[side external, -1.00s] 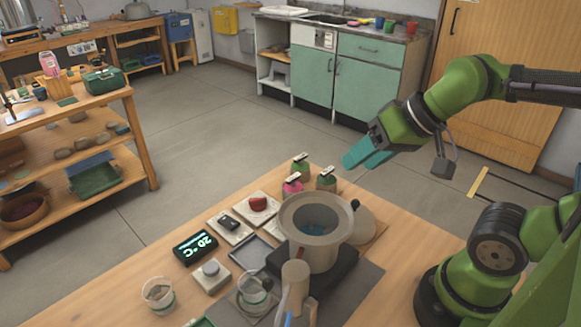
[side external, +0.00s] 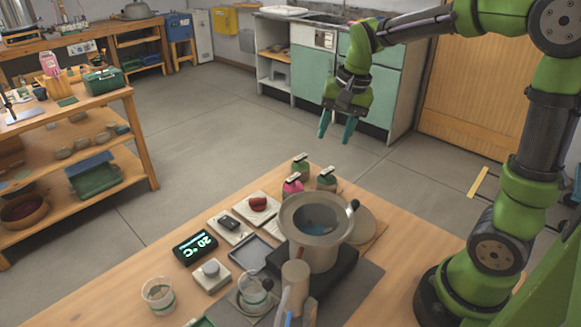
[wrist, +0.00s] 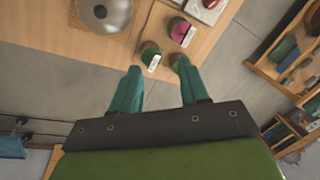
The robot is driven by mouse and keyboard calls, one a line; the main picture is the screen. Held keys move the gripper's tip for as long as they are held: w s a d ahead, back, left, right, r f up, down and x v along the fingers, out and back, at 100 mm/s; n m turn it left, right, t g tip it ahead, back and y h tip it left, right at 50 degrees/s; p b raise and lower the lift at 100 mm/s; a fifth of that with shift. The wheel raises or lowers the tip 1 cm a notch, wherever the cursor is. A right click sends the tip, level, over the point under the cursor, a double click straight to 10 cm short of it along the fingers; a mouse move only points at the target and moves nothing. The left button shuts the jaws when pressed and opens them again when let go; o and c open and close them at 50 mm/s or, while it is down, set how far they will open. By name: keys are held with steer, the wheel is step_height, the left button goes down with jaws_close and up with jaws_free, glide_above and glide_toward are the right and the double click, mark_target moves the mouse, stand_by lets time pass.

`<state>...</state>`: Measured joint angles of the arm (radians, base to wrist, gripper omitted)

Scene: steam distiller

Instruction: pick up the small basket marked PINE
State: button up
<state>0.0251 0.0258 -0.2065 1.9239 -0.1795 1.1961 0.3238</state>
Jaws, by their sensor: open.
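Three small baskets with pale tags stand close together at the back edge of the wooden table: a green one (side external: 300,167), a pink one (side external: 292,186) and another green one (side external: 326,180). The tags are too small to read, so I cannot tell which is PINE. The wrist view shows a green basket (wrist: 150,50) and the pink basket (wrist: 181,30) ahead of the fingers; the other green one seems mostly behind the right finger. My gripper (side external: 337,130) hangs above and behind the baskets, fingers down, apart from everything. Its teal fingers (wrist: 157,72) are open and empty.
A round pot (side external: 314,255) on a dark base stands just in front of the baskets, with a round lid (side external: 355,226) beside it. A lit display (side external: 195,246), small trays and glass beakers (side external: 158,294) fill the table's left. The floor behind is clear.

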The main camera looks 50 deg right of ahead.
mark_target(327, 170)
steer(key=w+d+m+g, duration=0.2)
steer(key=w+d+m, duration=0.35)
steer(key=m, duration=0.25)
steer(key=shift+h, duration=0.4)
steer(key=f, duration=1.7)
steer(key=shift+s, duration=0.25)
jaws_close()
